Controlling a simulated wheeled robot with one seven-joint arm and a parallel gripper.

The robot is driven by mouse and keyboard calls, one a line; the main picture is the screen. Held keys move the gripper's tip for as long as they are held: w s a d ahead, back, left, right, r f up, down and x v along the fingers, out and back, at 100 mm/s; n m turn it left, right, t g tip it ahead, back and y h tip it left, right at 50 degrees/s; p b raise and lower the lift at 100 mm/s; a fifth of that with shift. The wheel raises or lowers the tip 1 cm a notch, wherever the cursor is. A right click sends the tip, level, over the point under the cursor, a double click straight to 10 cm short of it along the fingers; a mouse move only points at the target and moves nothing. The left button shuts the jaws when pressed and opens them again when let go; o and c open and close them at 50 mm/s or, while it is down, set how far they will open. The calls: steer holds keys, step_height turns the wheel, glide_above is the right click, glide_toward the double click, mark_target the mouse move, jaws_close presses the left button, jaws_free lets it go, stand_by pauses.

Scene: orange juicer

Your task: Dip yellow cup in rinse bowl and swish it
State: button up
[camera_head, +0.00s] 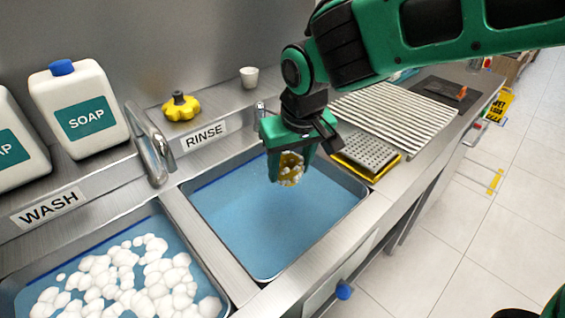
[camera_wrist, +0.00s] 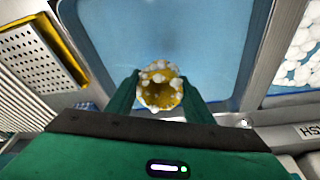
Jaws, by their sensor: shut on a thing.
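The yellow cup (camera_head: 290,169) has white foam blobs on it. My gripper (camera_head: 287,165) is shut on the cup and holds it over the rinse basin (camera_head: 229,225), which is filled with blue water. In the wrist view the cup (camera_wrist: 160,88) sits between my two green fingers (camera_wrist: 160,95), with foam around its rim and a dark inside. The cup seems to be above the water, near the basin's back right part; the exact gap is hard to tell.
The wash basin (camera_head: 38,255) with foam lies at the left. A faucet (camera_head: 152,150) stands between the basins. A perforated tray (camera_head: 367,152) and ribbed drainboard (camera_head: 395,115) lie at right.

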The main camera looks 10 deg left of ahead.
steer(key=shift+s+a, duration=0.25)
steer(key=shift+a, duration=0.3)
steer(key=shift+f, duration=0.25)
step_height(320, 180, down, 17)
steer(key=shift+a+f, duration=0.1)
stand_by(0.5)
steer(key=shift+w, duration=0.1)
steer(key=shift+w+d, duration=0.7)
steer(key=shift+d, duration=0.05)
steer(key=shift+s+a, duration=1.5)
steer(key=shift+s, duration=0.1)
steer(key=shift+w+d, duration=1.5)
steer(key=shift+w, duration=0.1)
